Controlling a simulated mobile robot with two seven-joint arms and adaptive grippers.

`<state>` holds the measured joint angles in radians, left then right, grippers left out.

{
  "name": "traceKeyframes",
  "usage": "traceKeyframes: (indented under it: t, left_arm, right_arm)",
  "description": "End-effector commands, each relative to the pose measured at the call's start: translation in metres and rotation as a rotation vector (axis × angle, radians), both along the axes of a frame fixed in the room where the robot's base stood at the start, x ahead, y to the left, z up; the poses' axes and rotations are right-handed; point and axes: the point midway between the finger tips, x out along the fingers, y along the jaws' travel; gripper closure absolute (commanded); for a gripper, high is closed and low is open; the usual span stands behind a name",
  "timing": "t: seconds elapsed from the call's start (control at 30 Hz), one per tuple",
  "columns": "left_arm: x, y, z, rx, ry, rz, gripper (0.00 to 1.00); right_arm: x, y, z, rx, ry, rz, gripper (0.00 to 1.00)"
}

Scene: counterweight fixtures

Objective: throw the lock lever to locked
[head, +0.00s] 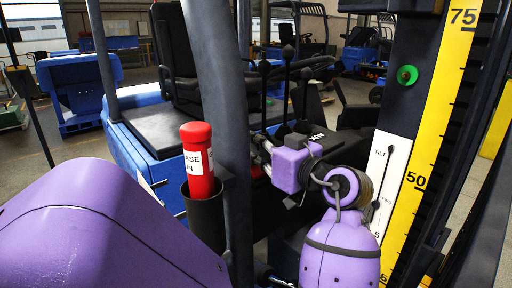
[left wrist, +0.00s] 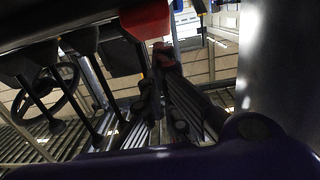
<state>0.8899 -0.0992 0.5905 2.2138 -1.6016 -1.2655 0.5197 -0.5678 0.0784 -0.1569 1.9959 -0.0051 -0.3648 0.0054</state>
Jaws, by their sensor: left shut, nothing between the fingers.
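Several dark levers with black knobs (head: 288,53) rise behind the grey post, beside the seat of a blue vehicle. I cannot tell which part is the lock lever; no lock label is readable. My left gripper (head: 262,152) is near the foot of these levers, partly hidden by the grey post. In the left wrist view my left gripper (left wrist: 161,56) is shut and empty, its tips close to a red part (left wrist: 146,19). Levers (left wrist: 93,125) hang in that view to the left of the fingers; contact is unclear. My right gripper is not in view.
A red cylinder (head: 197,160) stands in a dark holder (head: 205,218) by the thick grey post (head: 222,100). A white slotted plate (head: 388,180) marked TILT and a yellow scale (head: 433,120) stand at right. The steering wheel (left wrist: 45,93) is beyond the levers.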

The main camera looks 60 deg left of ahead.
Motion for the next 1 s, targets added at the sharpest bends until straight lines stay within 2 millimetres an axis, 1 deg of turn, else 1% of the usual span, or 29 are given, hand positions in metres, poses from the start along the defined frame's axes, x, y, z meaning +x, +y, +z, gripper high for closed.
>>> traceKeyframes:
  t: [0.07,0.17,0.27,0.5,0.6,0.7,0.8,1.0]
  left_arm:
    - [0.0,0.0,0.001,0.0,-0.001,0.0,1.0]
    - [0.0,0.0,0.008,0.001,-0.003,0.0,1.0]
    - [0.0,0.0,0.023,0.002,-0.006,0.0,1.0]
    - [0.0,0.0,0.071,0.002,-0.007,-0.001,1.0]
    - [0.0,0.0,0.085,0.001,-0.005,0.0,1.0]
    - [0.0,0.0,0.095,0.0,-0.003,0.0,1.0]
    - [0.0,0.0,0.1,0.0,-0.001,0.0,1.0]
    - [0.0,0.0,0.1,0.0,0.001,0.0,1.0]
  right_arm:
    - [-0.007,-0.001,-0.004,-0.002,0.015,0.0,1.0]
    - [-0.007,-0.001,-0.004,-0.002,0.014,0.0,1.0]
    - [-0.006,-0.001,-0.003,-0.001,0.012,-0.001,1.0]
    - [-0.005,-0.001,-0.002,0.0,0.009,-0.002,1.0]
    - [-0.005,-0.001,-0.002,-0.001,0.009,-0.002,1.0]
    - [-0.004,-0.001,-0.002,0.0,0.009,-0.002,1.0]
    - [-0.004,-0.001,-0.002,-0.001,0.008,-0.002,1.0]
    - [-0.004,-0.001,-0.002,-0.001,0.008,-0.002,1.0]
